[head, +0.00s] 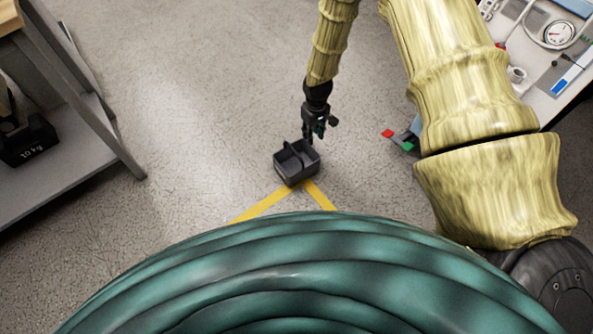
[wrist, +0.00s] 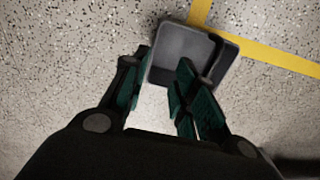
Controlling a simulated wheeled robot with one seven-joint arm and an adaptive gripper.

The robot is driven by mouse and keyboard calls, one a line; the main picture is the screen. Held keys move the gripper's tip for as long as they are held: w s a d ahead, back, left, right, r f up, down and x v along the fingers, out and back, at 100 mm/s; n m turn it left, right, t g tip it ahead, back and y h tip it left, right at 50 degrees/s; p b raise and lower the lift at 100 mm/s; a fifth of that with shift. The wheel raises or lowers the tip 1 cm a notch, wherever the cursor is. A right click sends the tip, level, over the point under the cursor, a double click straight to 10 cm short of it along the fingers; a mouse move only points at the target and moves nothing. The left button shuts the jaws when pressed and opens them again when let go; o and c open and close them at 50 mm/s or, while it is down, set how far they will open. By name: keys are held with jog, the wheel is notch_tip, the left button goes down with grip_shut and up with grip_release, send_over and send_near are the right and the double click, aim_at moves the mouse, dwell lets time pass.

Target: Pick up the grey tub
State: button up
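The grey tub (head: 290,173) is a small dark open box with a divider inside. It sits on the floor by the corner of the yellow tape, and also shows in the wrist view (wrist: 180,42). My gripper (head: 316,137) points down at the tub's far right side in the head view. In the wrist view my gripper (wrist: 165,60) is open, with a gap between its fingers. The left finger overlaps the tub's left edge and the right finger covers part of its inside. I cannot tell whether either finger touches the tub.
Yellow tape (head: 262,205) marks the floor. A grey-legged bench (head: 70,145) with a 10 kg weight (head: 28,140) stands at left. A white table (head: 548,100) with equipment is at upper right. A small item with red and green ends (head: 407,146) is partly hidden by my arm.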

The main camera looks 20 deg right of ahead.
aim_at(312, 147)
jog(key=shift+w+d+f+b, duration=0.25)
jog(key=shift+w+f+b, duration=0.25)
jog(key=shift+w+f, duration=0.15)
notch_tip(312, 147, down, 5)
jog(key=shift+f+b, duration=0.1)
jog(key=shift+b, duration=1.05)
jog(key=shift+f+b, duration=1.9)
jog(key=shift+f, duration=0.7)
jog(key=shift+r, duration=0.1)
grip_shut()
